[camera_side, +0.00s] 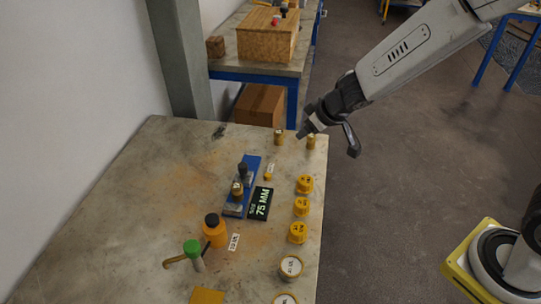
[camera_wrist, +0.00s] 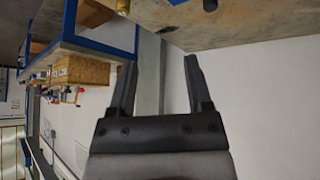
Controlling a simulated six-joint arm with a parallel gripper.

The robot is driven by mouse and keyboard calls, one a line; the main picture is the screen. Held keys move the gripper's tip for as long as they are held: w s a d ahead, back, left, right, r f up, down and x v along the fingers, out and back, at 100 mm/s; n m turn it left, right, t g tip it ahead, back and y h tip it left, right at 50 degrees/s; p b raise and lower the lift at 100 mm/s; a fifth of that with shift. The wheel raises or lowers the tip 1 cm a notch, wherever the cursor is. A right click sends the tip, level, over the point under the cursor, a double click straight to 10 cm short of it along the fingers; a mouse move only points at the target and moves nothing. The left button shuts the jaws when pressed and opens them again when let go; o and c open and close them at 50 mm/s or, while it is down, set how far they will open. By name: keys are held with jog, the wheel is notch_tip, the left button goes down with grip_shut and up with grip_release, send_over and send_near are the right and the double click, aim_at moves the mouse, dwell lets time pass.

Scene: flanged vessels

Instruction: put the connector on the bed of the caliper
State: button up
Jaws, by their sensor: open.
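The caliper (camera_side: 251,172) is a blue bed with dark and grey jaw parts, beside a dark display (camera_side: 260,204) reading 75 MM. A brass-coloured piece (camera_side: 237,189) sits at its near part. Two short brass cylinders stand near the table's far right corner, one on the left (camera_side: 279,138) and one on the right (camera_side: 311,143). A smaller brass piece (camera_side: 268,176) lies right of the caliper by a white label. I cannot tell which is the connector. My gripper (camera_side: 329,141) is open and above the far right corner, close to the right cylinder; the wrist view shows nothing between its fingers (camera_wrist: 160,65).
Several yellow caps (camera_side: 302,207) and white-topped round pieces (camera_side: 291,267) line the right edge. An orange bottle (camera_side: 215,230) and a green-topped bottle (camera_side: 194,254) stand near the caliper. The table's (camera_side: 130,210) left side is clear. A pillar stands behind.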

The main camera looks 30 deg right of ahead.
jog(key=s+d+m+g, duration=0.1)
jog(key=s+d+g, duration=0.1)
jog(key=s, duration=0.7)
jog(key=s+d+f+m+g, duration=0.1)
jog(key=s+d, duration=0.3)
jog(key=s, duration=0.4)
jog(key=shift+s+m+g+h, duration=0.3)
jog(key=shift+s+m+g, duration=0.1)
jog(key=shift+m+g, duration=0.25)
